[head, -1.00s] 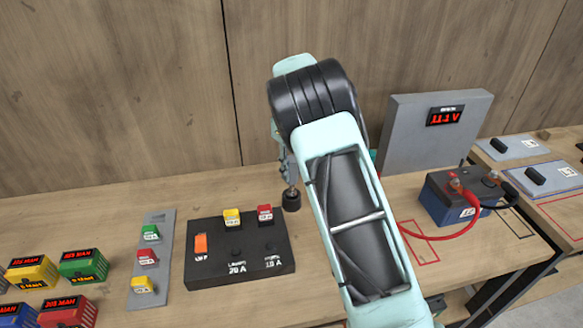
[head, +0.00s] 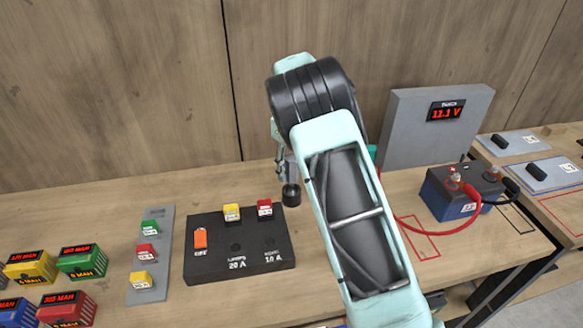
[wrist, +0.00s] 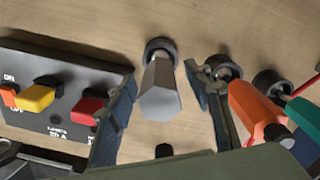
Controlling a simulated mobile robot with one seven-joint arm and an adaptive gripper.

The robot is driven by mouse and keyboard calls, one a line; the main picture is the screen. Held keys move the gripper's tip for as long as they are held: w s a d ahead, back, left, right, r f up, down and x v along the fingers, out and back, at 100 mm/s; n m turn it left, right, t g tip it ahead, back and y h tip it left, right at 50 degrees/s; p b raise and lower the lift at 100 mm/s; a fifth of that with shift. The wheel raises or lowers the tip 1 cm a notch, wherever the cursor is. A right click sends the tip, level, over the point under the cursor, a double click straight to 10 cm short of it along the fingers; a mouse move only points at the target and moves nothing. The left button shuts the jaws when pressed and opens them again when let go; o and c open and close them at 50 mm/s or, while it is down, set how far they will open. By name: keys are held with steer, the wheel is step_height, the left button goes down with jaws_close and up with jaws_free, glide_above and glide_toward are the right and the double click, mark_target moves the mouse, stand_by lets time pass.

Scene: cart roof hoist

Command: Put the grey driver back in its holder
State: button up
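The grey driver (wrist: 160,98) shows between my fingers in the wrist view, its six-sided handle pointing toward the camera. Its far end meets a round black holder (wrist: 161,47), and it looks seated there, though the depth is hard to tell. My gripper (wrist: 160,85) is open, one finger on each side of the handle, with a gap visible on both sides. In the head view my gripper (head: 283,170) is just above the black holder (head: 291,195), left of my arm. The driver is mostly hidden there by fingers and arm.
An orange driver (wrist: 254,108) and a green one (wrist: 300,113) stand right of the gripper. The black fuse box (head: 215,265) is close on the left. A battery (head: 462,195) with cables and a grey meter panel (head: 405,135) are to the right.

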step_height(320, 180, up, 12)
stand_by(0.6)
steer(key=shift+d, duration=0.15)
